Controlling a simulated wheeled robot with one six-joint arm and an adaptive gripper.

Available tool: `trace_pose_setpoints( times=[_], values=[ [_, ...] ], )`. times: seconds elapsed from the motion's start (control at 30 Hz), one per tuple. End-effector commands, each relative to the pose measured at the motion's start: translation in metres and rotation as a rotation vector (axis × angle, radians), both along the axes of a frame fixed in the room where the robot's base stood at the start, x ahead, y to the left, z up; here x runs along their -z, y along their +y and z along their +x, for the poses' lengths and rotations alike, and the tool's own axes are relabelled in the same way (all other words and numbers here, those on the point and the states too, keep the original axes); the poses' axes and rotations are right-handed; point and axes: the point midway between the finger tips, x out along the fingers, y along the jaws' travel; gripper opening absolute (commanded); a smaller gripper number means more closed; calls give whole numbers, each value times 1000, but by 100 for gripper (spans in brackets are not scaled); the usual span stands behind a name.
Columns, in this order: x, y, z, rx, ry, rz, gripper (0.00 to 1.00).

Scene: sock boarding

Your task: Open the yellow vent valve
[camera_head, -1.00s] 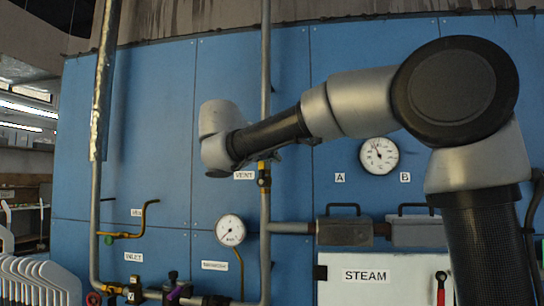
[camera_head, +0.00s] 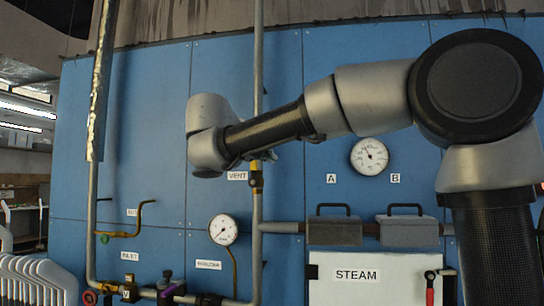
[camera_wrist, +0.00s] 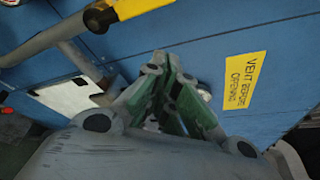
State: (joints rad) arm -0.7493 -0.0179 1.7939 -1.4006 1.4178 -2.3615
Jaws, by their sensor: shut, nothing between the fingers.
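The yellow vent valve (camera_head: 256,178) sits on the vertical grey pipe, just below and right of the VENT label (camera_head: 237,176). My forearm and wrist cross in front of the panel just above it, and its upper part is close to or behind my arm. In the wrist view my gripper (camera_wrist: 160,62) is shut and empty, its green-padded fingers pointing toward the blue panel. A yellow part (camera_wrist: 140,8) at the top left of that view, beside a pipe fitting, may be the valve; I cannot be sure.
A yellow "VENT BEFORE OPENING" sign (camera_wrist: 245,80) is on the panel right of my fingers. Gauges (camera_head: 223,229) (camera_head: 370,156), the STEAM box (camera_head: 356,275), two handled grey blocks A and B (camera_head: 408,230), and lower pipework with small valves surround the pipe.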

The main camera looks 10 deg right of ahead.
Motion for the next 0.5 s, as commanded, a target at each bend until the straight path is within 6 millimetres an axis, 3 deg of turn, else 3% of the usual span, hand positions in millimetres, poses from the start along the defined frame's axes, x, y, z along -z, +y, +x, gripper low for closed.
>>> trace_pose_setpoints(
  times=[0.2, 0.5],
  values=[
    [0, 24, -24, -2, 0, -1, 0],
    [1, 31, -33, 1, 1, -1, 0]
  ],
)
